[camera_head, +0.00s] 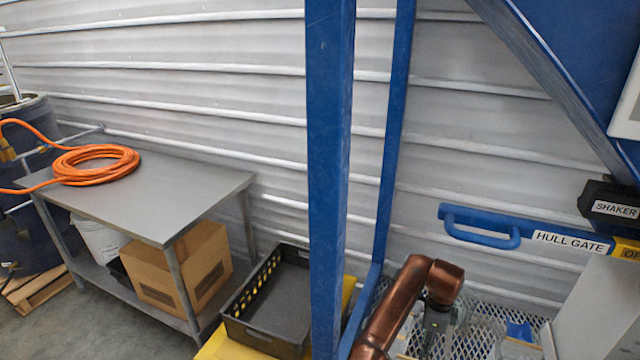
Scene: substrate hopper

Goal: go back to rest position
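A blue handle labelled HULL GATE (482,236) and a SHAKER box (612,208) are at right. A black crate (264,335), a grey table (150,205) with an orange hose (98,170) and a cardboard box (168,272) are left.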

